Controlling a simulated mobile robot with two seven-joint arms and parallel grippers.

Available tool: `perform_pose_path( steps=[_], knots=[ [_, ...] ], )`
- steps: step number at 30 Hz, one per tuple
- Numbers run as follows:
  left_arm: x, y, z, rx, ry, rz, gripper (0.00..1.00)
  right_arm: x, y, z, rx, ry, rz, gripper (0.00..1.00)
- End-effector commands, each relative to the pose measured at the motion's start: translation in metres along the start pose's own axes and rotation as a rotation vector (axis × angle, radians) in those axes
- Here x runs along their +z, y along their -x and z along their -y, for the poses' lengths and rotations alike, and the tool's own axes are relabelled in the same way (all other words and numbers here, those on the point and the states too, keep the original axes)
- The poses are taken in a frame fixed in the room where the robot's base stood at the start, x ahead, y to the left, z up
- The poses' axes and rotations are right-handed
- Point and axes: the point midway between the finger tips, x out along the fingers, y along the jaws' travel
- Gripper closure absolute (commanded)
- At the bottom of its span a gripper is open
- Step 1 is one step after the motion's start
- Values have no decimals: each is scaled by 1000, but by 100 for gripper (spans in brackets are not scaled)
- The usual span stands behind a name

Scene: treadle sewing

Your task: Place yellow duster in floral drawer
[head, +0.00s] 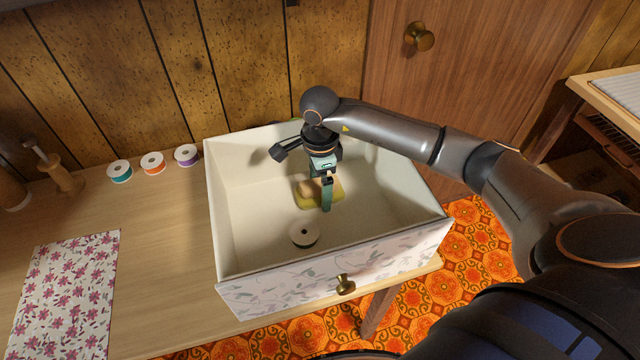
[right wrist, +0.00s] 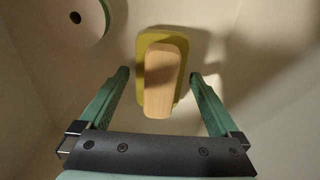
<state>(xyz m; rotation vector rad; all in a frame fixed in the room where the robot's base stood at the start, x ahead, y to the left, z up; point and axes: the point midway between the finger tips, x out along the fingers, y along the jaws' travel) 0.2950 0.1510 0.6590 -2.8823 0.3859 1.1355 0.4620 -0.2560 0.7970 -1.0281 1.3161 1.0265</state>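The yellow duster (head: 334,193), a yellow pad with a pale wooden handle, lies on the bottom of the floral drawer (head: 290,282). The drawer is a cream box with a leaf-patterned front and a brass knob, standing on the table. My right gripper (head: 326,196) reaches down inside the drawer over the duster. In the right wrist view its fingers (right wrist: 158,88) are spread apart, with the duster (right wrist: 165,80) beyond and between the tips, and nothing is clasped. My left gripper is not in view.
A white-topped spool (head: 304,233) also lies in the drawer, nearer its front. Three spools, teal (head: 120,171), orange (head: 153,163) and purple (head: 186,155), stand on the table to the left. A floral cloth (head: 66,295) lies at the front left. Drawer walls surround my gripper.

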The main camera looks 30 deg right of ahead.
Motion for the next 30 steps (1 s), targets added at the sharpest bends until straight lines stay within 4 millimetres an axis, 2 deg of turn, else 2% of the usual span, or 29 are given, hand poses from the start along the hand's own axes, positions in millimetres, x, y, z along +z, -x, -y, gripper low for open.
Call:
perform_pose_path(
  steps=[7, 11, 14, 24, 30],
  knots=[
    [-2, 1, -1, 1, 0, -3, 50, 0, 1, 0, 0, 0, 0, 0],
    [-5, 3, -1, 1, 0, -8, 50, 0, 8, 1, -2, 0, 1, 0],
    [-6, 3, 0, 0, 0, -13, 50, 0, 24, 2, -6, 0, 1, 0],
    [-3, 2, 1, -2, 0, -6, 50, 0, 96, 1, -5, 0, 1, 0],
    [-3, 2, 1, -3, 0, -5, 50, 0, 119, 0, -1, -1, 0, 0]
  ],
)
